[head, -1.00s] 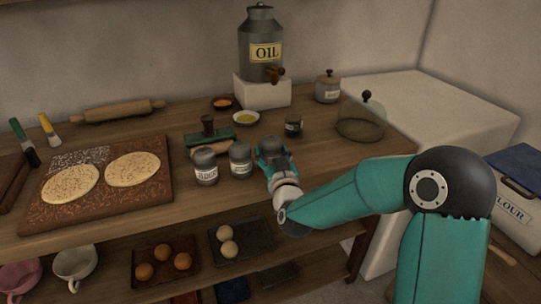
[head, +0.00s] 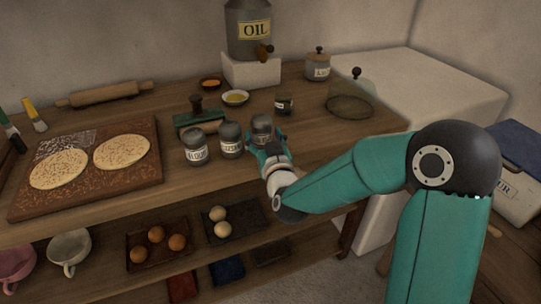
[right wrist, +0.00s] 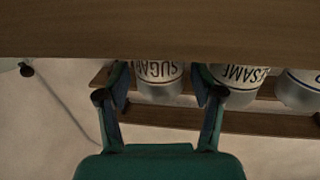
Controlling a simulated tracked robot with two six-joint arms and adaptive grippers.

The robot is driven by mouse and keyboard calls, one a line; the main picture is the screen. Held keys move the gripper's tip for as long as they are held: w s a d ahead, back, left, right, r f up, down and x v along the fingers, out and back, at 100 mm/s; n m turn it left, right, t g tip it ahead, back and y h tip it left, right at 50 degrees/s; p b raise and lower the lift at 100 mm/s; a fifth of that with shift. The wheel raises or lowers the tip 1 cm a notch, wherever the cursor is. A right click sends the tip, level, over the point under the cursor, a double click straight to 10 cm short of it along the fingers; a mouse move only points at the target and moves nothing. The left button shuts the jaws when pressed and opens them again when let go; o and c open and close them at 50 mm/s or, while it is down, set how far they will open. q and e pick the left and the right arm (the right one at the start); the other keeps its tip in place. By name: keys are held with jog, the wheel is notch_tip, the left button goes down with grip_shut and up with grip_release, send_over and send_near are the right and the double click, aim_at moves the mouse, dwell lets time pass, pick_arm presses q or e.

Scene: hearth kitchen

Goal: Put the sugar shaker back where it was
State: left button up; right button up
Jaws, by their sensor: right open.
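The sugar shaker (head: 262,128), a grey jar with a dark top, stands upright on the wooden table at the right end of a row of shakers. The sesame shaker (head: 231,140) is just left of it, and the flour shaker (head: 195,147) is further left. My right gripper (head: 268,146) is open at the near side of the sugar shaker. In the right wrist view the sugar shaker (right wrist: 158,82), its SUGAR label readable, is between the two spread fingers; the sesame shaker (right wrist: 238,85) is close beside the right finger. My left gripper is not in view.
A glass dome (head: 350,106) is to the right. A board with dough rounds (head: 90,195) fills the left. The table between sugar shaker and dome is clear.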

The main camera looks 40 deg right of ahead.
jog(key=b+v, duration=0.5)
jog(key=v, duration=0.4)
jog(key=a+f+n+g+y, duration=0.1)
jog(key=a+f+g+y, duration=0.25)
jog(key=f, duration=0.65)
jog(key=a+f+n+g+y, duration=0.15)
jog(key=a+f, duration=0.25)
jog(key=f, duration=0.6)
jog(key=a+f+g+y, duration=0.3)
jog(key=a+f, duration=0.1)
jog(key=f, duration=0.5)
jog(key=s+a+f+g+y, duration=0.1)
jog(key=s+a+f+g, duration=0.3)
jog(key=s+f, duration=0.4)
jog(key=s+a+f+g+y, duration=0.1)
jog(key=s+a+f+g, duration=0.3)
jog(key=s+f, duration=0.5)
jog(key=shift+s+a+y, duration=0.2)
jog(key=shift+s+y, duration=0.2)
notch_tip(320, 180, up, 22)
jog(key=p, duration=2.2)
